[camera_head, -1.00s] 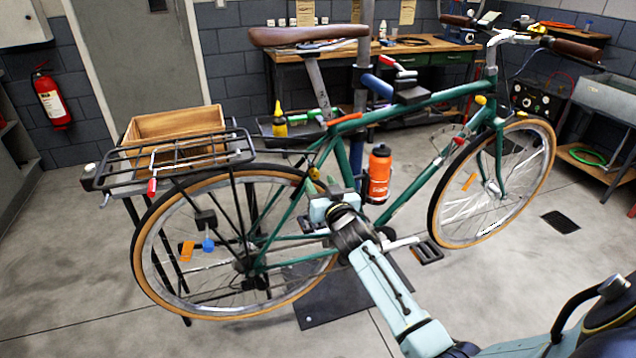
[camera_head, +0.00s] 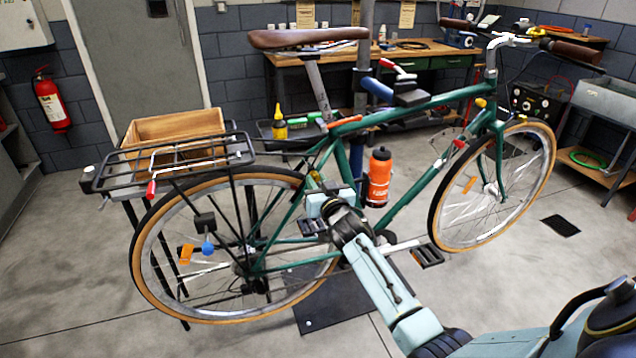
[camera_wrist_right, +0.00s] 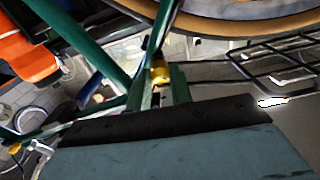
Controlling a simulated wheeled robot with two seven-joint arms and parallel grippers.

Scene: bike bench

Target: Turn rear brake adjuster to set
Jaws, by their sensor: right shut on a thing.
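The green bicycle (camera_head: 395,112) stands upright, with a small yellow part (camera_head: 316,177) by the rear stays under the saddle; I take it for the rear brake adjuster. My right gripper (camera_head: 316,192) is just below this part, against the bike frame. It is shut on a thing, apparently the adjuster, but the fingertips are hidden. In the right wrist view the yellow part (camera_wrist_right: 160,72) shows beside the green tubes, beyond the dark edge of my gripper. Any mark showing its setting is too small to read. My left gripper is not in view.
The rear rack (camera_head: 215,150) with a wooden crate (camera_head: 175,128) is left of my gripper. An orange bottle (camera_head: 379,178) is close on the right. The pedal (camera_head: 428,255) and rear wheel (camera_head: 150,285) are nearby. The floor at front left is clear.

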